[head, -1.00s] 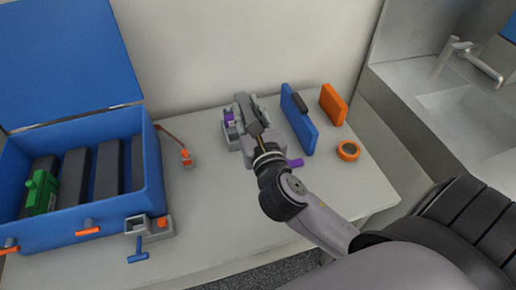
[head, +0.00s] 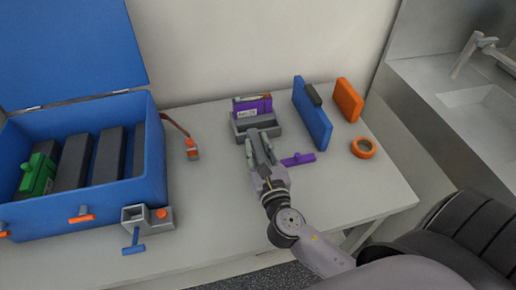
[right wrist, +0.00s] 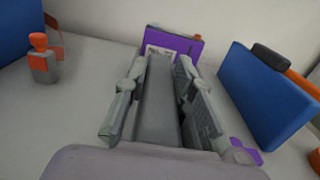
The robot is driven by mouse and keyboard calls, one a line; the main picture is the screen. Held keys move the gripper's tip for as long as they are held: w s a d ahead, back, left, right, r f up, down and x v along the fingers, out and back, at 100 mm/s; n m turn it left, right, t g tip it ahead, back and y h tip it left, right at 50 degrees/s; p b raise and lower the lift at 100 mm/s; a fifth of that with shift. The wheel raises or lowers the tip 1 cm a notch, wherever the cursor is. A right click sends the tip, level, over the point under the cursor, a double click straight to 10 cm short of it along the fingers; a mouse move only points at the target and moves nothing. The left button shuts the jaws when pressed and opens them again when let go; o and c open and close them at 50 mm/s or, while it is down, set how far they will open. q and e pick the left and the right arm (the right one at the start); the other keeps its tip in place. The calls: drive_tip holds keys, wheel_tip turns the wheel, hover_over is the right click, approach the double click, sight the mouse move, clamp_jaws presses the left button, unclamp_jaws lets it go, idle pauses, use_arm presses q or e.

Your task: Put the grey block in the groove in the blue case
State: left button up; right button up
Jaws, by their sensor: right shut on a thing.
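The blue case (head: 158,150) stands open on the left of the table, its lid raised. Dark grey ribs with grooves between them fill it, and a green block (head: 38,176) sits at its left side. My right gripper (head: 260,143) is just in front of a grey holder (head: 270,128). In the right wrist view its two fingers are closed on the sides of a long grey block (right wrist: 157,112), which they partly hide. My left gripper is not in view.
A labelled purple block (head: 262,103) stands at the holder's back. A purple piece (head: 298,159), a blue panel (head: 312,115), an orange block (head: 347,99) and an orange ring (head: 363,148) are to the right. A grey clamp (head: 135,215) is at the case's front corner.

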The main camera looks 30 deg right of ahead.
drive_tip(key=o, duration=0.4)
drive_tip(key=shift+f, duration=0.1)
drive_tip(key=shift+c, duration=0.2)
drive_tip(key=o, duration=0.5)
drive_tip(key=shift+c, duration=0.2)
